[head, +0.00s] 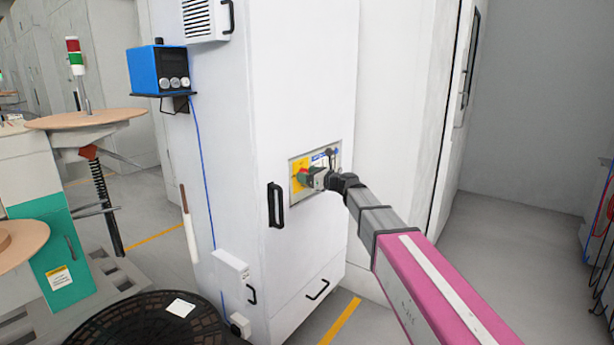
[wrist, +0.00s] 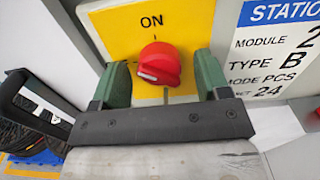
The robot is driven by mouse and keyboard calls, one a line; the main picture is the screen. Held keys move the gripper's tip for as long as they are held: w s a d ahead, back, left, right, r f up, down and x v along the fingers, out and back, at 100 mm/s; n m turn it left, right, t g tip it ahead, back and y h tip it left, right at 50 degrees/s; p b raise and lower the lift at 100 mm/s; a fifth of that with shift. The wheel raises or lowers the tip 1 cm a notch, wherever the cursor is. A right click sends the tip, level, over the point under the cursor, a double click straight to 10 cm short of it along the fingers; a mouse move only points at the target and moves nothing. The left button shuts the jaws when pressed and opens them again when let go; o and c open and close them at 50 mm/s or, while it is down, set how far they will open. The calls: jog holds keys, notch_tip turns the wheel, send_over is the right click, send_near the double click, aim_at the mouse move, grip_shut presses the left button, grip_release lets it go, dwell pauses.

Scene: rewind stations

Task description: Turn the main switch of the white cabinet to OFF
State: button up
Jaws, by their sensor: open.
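The white cabinet (head: 300,100) stands in the middle of the head view, with a yellow switch plate (head: 297,166) on its front. In the wrist view the main switch is a red rotary knob (wrist: 160,62) on the yellow plate (wrist: 195,22). ON is printed above it with a short tick. The knob's white mark points left, away from the ON tick. My gripper (wrist: 161,75) is open, with one green finger on each side of the knob. I cannot tell whether the fingers touch it.
A station label (wrist: 275,50) is right of the plate. The cabinet has a black handle (head: 276,206) left of the panel. A blue box (head: 158,70) sits on its left side. A round black lid-like object (head: 130,325) is low in front.

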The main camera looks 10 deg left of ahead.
jog(key=shift+a, duration=0.15)
jog(key=c, duration=0.9)
jog(key=shift+n, duration=0.4)
jog(key=n, duration=0.2)
jog(key=shift+n, duration=2.2)
